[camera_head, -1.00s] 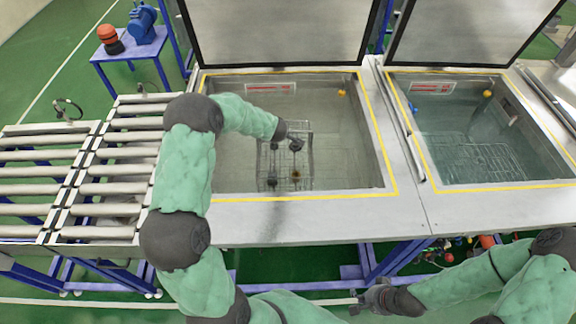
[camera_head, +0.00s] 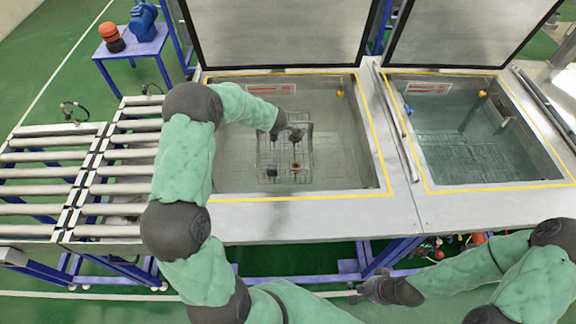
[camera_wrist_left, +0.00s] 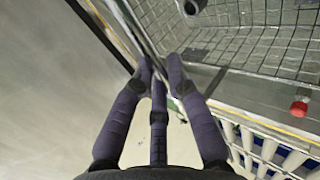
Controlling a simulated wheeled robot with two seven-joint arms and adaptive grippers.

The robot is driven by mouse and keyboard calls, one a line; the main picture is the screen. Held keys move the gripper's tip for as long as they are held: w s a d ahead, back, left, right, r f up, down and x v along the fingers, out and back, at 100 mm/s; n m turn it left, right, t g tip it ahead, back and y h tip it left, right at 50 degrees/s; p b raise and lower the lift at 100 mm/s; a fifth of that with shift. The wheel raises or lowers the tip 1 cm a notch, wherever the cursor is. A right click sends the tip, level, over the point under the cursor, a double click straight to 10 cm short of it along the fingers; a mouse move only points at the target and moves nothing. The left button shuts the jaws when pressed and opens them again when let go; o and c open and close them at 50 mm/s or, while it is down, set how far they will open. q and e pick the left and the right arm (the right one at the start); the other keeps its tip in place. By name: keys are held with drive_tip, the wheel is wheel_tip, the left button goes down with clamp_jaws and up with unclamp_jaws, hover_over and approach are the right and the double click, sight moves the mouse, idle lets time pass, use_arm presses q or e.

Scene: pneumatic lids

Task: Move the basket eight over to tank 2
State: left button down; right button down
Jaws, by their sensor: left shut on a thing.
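A wire mesh basket (camera_head: 266,142) is in the left tank's opening with several dark parts in it, one of them brownish on top. My left gripper (camera_head: 289,131) reaches over the left tank from the left and is shut on the basket's upper edge. In the left wrist view its fingers (camera_wrist_left: 155,78) meet at the rim, and the mesh wall of the basket (camera_wrist_left: 245,45) shows at the upper right.
Raised lids (camera_head: 275,35) stand behind both tanks. A metal divider (camera_head: 402,150) separates the tanks. A roller conveyor (camera_head: 30,185) lies at the left, and a blue table (camera_head: 130,48) with a motor stands at the back left.

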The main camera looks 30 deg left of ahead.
use_arm(q)
drive_tip(key=shift+w+a+r+p, duration=0.1)
drive_tip(key=shift+w+r+p, duration=0.05)
drive_tip(key=shift+r+p, duration=3.25)
drive_tip(key=shift+r+b, duration=0.25)
drive_tip(key=shift+b, duration=0.1)
drive_tip(key=shift+f, duration=0.1)
idle(2.1)
